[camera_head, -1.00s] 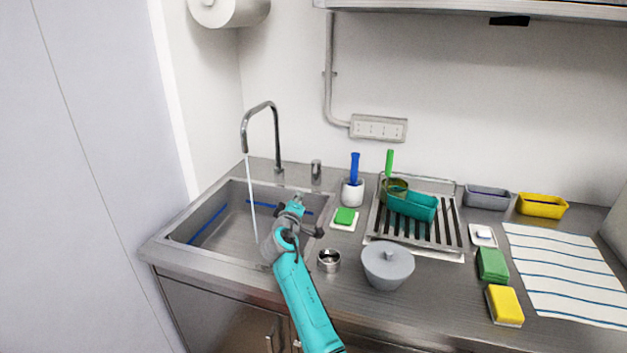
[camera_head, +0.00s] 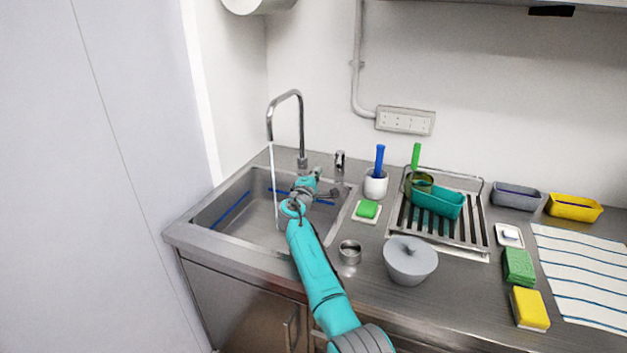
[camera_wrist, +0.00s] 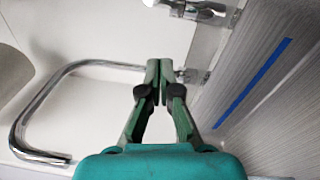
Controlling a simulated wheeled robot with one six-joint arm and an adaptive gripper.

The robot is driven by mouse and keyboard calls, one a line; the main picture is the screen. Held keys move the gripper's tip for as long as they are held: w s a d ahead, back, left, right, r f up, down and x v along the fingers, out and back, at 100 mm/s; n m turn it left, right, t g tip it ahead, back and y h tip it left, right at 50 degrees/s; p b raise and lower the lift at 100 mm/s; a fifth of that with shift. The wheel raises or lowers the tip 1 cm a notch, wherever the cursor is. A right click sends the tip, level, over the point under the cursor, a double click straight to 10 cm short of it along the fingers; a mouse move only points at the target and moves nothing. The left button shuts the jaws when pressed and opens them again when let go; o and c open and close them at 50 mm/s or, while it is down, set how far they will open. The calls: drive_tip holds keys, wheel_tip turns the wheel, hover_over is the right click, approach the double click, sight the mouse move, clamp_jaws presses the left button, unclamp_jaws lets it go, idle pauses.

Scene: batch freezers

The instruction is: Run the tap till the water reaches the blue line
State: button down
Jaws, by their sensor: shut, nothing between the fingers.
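The chrome tap (camera_head: 301,125) stands behind the sink (camera_head: 185,232), its spout arching over the basin. A thin white stream of water (camera_head: 274,185) falls from it. A blue line (camera_head: 232,208) runs along the basin walls; it also shows in the wrist view (camera_wrist: 255,85). The water's surface is hard to make out, so I cannot tell its level. A small chrome knob (camera_head: 340,160) stands right of the tap; a chrome fitting (camera_wrist: 195,10) shows at the top of the wrist view. My gripper (camera_wrist: 160,66) is shut and empty, above the sink's back right part near the tap base.
A drying rack (camera_head: 470,240) holds a teal container (camera_head: 438,201). The wall closes the left side.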

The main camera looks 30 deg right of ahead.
drive_tip(key=shift+s+d+r, duration=0.15)
drive_tip(key=shift+d, duration=0.6)
drive_tip(key=shift+s+d+r, duration=0.15)
drive_tip(key=shift+s+d, duration=0.05)
drive_tip(key=shift+d, duration=0.6)
drive_tip(key=shift+s+d+r, duration=0.15)
drive_tip(key=shift+d, duration=0.6)
drive_tip(key=shift+d, duration=0.15)
